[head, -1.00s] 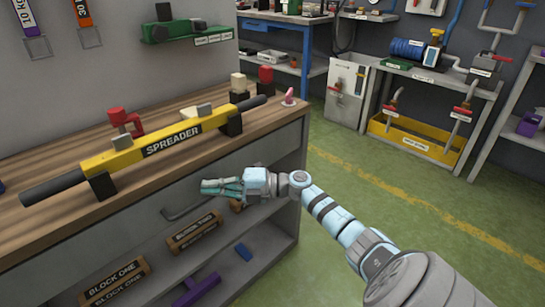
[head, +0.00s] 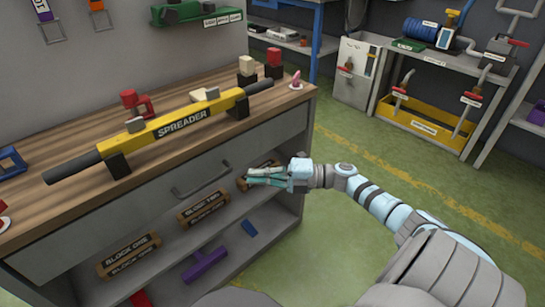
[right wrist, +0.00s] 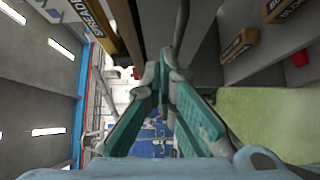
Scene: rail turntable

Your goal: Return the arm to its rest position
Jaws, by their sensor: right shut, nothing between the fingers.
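My right gripper (head: 252,176) is shut and empty, in front of the bench's grey drawer front, to the right of the drawer handle (head: 201,182). Its arm reaches in from the lower right of the head view. In the right wrist view the teal fingers of the right gripper (right wrist: 163,80) come together at the tips with nothing between them. My left gripper is not in view.
A yellow spreader bar (head: 180,124) rests on black supports on the wooden bench top (head: 225,138). Green floor (head: 345,165) is clear right of the bench.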

